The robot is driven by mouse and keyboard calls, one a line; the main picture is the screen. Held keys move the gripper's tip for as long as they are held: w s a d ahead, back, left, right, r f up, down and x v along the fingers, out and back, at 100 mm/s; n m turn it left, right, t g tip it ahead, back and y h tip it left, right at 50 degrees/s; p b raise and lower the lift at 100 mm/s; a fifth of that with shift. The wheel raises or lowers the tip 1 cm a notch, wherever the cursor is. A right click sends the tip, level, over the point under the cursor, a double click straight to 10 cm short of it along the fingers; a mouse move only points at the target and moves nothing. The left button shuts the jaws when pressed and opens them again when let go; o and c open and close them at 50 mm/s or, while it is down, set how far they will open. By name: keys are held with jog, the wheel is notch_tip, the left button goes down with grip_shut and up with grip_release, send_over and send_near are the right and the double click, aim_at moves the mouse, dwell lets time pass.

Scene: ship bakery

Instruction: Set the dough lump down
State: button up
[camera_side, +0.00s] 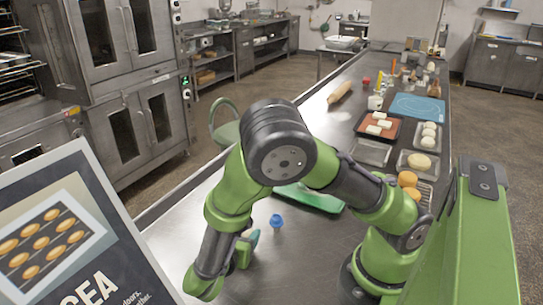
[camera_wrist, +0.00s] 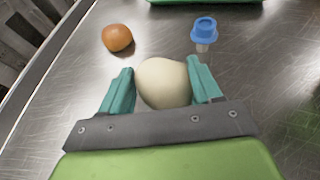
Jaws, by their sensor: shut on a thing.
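The pale, rounded dough lump (camera_wrist: 163,84) is between the teal fingers of my gripper (camera_wrist: 160,70) in the wrist view. The gripper is shut on it, with a finger on each side. Bare steel table shows beyond the lump. I cannot tell whether the lump touches the table or hangs just above it. In the side view my gripper (camera_side: 250,241) is low over the near part of the steel table (camera_side: 325,240), pointing down. The lump is hidden there behind the gripper and arm.
A brown bun (camera_wrist: 117,38) lies ahead and left of the lump in the wrist view. A blue-topped piece (camera_wrist: 204,28) stands ahead and right. A green tray (camera_side: 318,200) lies farther along the table. Trays of dough (camera_side: 417,163) stand beyond.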

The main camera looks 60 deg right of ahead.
jog(key=shift+s+f, duration=0.1)
jog(key=shift+f, duration=1.25)
jog(key=o, duration=1.1)
jog(key=shift+f, duration=0.1)
jog(key=shift+c, duration=0.2)
